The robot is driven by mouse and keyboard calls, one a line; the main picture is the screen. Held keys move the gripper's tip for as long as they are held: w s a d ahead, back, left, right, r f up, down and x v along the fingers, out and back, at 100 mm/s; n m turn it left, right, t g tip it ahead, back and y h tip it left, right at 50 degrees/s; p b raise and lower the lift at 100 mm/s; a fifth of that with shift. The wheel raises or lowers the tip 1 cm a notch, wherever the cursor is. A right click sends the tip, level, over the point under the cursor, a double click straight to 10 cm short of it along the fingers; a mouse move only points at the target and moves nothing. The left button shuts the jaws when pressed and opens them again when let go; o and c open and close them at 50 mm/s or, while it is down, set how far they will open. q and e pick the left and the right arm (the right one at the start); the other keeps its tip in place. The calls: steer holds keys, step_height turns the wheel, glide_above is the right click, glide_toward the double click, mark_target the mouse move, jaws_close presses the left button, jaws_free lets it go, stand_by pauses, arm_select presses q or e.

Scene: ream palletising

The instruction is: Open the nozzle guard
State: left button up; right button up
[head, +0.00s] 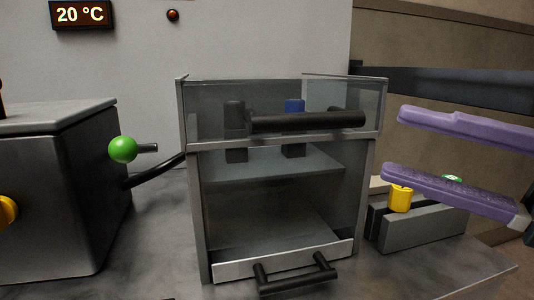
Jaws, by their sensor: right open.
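The nozzle guard (270,271) is a clear-walled box with a grey metal frame, standing on the counter in the middle. A black handle (295,275) sits on its bottom front strip, and the front looks closed. A thick black horizontal bar (308,121) crosses its upper part. Behind the clear panes a dark block (235,150) and a blue block (294,106) show above an inner shelf. My right gripper (393,141) has purple fingers, spread one above the other. It is empty and to the right of the guard, apart from the handle. My left gripper is out of view.
A dark grey machine (55,190) stands at the left, with a lever ending in a green ball (123,149) and a yellow knob (6,210). A low grey box (425,227) with a yellow button (400,198) lies right, under my right gripper. A display (81,14) reads 20 °C.

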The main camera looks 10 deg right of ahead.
mark_target(323, 123)
steer(key=p+x, duration=0.1)
steer(key=x, duration=0.8)
steer(key=shift+s+r, duration=0.1)
steer(key=shift+s, duration=0.05)
steer(key=shift+w+a, duration=0.35)
steer(key=shift+a, duration=0.1)
jaws_close()
stand_by(0.7)
